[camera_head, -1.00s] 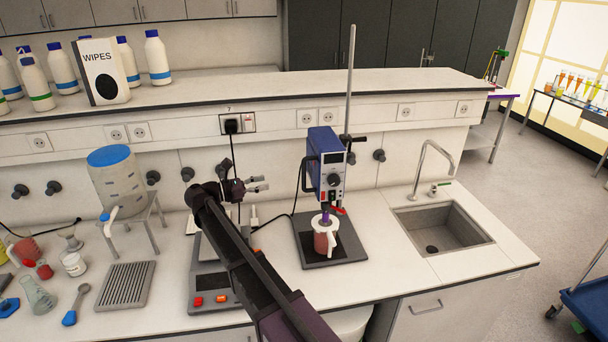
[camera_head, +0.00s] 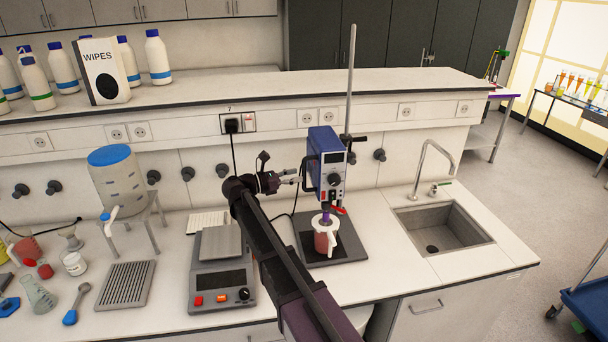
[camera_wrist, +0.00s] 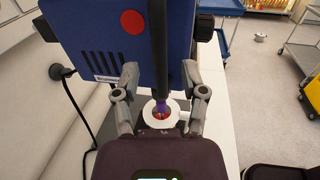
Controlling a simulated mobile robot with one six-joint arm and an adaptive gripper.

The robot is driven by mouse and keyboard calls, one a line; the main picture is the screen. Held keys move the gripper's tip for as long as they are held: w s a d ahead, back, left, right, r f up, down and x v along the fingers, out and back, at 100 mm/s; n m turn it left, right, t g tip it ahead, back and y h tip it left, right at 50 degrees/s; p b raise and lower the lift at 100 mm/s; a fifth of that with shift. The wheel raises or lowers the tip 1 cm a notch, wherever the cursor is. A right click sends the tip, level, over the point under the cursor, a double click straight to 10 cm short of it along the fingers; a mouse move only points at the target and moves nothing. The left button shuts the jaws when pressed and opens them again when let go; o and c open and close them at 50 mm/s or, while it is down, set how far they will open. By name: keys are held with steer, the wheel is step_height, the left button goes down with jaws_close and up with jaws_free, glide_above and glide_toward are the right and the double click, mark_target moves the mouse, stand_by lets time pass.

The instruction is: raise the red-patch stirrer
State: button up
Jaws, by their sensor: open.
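The stirrer (camera_head: 326,158) is a blue motor unit with a grey front panel, clamped on a tall upright rod (camera_head: 351,75). In the wrist view, the blue stirrer housing (camera_wrist: 95,35) fills the upper middle and carries a round red patch (camera_wrist: 133,22). My gripper (camera_head: 297,175) is just left of the stirrer in the head view, partly overlapping it. In the wrist view my gripper (camera_wrist: 160,72) is open, its fingers apart on either side of a dark rod in the picture. I cannot tell whether anything touches. A beaker of red liquid (camera_head: 322,240) stands beneath the stirrer.
The stand's dark base plate (camera_head: 350,250) sits on the bench. A balance (camera_head: 222,275) is to its left and a sink (camera_head: 445,235) to its right. A black cable hangs near my gripper. A raised shelf (camera_head: 400,88) runs behind.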

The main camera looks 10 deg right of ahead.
mark_target(304, 190)
steer(key=shift+w+d, duration=0.2)
steer(key=shift+d, duration=0.65)
steer(key=shift+w+d, duration=0.15)
steer(key=shift+d, duration=0.65)
jaws_close()
